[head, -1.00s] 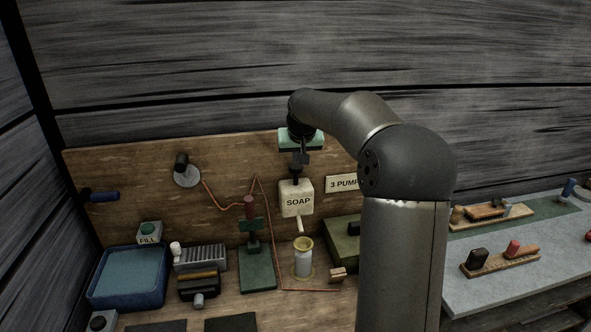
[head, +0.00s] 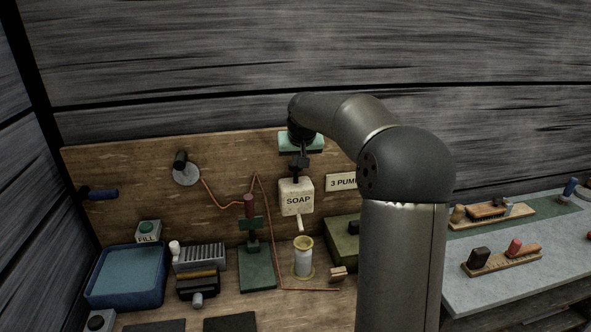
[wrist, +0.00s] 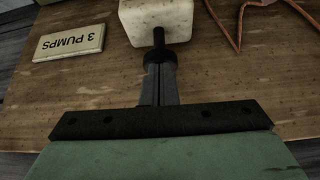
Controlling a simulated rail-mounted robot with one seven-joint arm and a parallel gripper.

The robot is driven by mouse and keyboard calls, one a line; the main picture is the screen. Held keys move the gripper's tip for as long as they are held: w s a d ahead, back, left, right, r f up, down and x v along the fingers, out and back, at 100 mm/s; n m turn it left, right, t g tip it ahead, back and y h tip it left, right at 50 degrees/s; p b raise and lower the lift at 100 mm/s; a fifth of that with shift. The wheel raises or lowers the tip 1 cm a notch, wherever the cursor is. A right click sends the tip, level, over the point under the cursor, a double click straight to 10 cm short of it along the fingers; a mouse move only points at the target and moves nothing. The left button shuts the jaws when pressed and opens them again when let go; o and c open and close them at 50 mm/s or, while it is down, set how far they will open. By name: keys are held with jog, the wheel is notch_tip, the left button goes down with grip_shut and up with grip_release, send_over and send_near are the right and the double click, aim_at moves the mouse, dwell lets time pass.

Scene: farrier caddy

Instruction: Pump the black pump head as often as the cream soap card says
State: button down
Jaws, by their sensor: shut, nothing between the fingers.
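The white soap dispenser (head: 297,197), marked SOAP, is on the wooden back board, with a spout below. Its black pump head (wrist: 160,57) stands on a thin dark stem on top. My gripper (head: 297,170) is shut and empty, pointing down directly above the pump head. In the wrist view the closed fingertips (wrist: 160,68) are at the pump head; I cannot tell whether they touch it. The cream card (wrist: 69,43) reads "3 PUMPS", upside down in the wrist view; in the head view the card (head: 341,182) is partly hidden by my arm.
A green stand with a red handle (head: 250,208) and a red cord are to the left. A green box (head: 342,240) is at right. A blue basin (head: 126,277) and FILL button (head: 148,231) are further left.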

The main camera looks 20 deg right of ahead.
aim_at(297, 171)
jog(key=shift+f+b, duration=1.15)
jog(key=shift+f, duration=0.5)
jog(key=shift+r, duration=0.2)
notch_tip(297, 171, up, 4)
jog(key=p, duration=0.3)
jog(key=shift+f, duration=0.2)
jog(key=shift+f+b, duration=1.4)
jog(key=shift+f, duration=0.5)
jog(key=shift+r+p, duration=1.5)
jog(key=shift+r, duration=0.55)
